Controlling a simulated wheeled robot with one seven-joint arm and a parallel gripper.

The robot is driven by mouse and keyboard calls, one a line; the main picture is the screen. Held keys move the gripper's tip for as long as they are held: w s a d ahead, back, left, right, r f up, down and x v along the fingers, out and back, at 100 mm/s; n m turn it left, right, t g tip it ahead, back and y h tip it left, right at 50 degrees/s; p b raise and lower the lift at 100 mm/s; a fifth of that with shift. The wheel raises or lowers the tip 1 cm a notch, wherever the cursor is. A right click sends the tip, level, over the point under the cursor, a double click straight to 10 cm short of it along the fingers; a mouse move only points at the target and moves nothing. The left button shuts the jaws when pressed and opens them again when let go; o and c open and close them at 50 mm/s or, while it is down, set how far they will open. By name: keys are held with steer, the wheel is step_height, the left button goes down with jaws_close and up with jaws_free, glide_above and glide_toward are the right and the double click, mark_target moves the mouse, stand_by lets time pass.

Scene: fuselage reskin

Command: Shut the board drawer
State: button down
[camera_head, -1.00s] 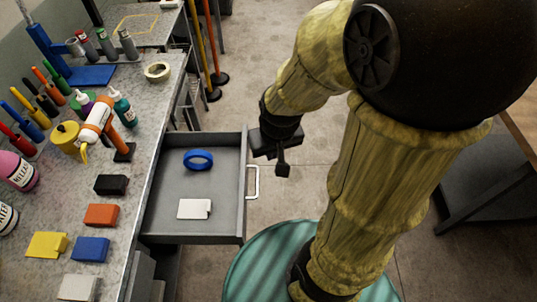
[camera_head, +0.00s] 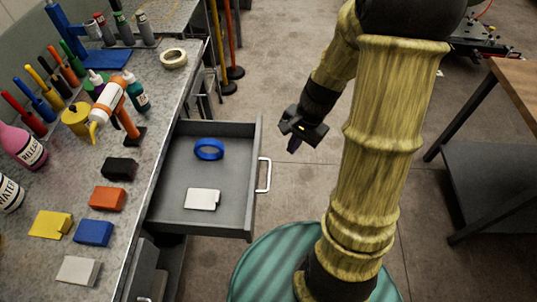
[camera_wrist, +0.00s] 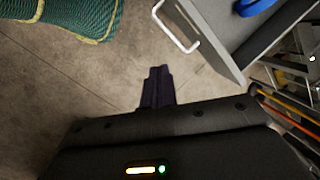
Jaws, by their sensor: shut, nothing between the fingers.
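My gripper (camera_head: 294,146) is to the right of the drawer, apart from the handle and a little toward the drawer's far end. Its fingers are shut and empty, and they also show in the wrist view (camera_wrist: 157,85).
The workbench (camera_head: 150,75) on the left carries bottles, markers and coloured blocks. Orange and yellow posts (camera_head: 233,40) stand behind.

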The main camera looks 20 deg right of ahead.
steer(key=w+d+f+m+t+y+b, duration=0.2)
steer(key=w+d+f+m+y, duration=0.3)
steer(key=f+m, duration=0.4)
steer(key=w+d+m+b, duration=0.1)
steer(key=w+m, duration=0.1)
steer(key=shift+w+d+m+t+y, duration=0.2)
steer(key=shift+w+m+t+y, duration=0.05)
steer(key=shift+m+t+y, duration=0.05)
steer(key=a+r+x, duration=0.1)
steer(key=r+x, duration=0.1)
steer(key=x, duration=1)
steer(key=shift+w+a+f, duration=0.3)
steer(key=shift+w+a, duration=0.1)
steer(key=shift+a, duration=0.3)
steer(key=shift+w, duration=0.15)
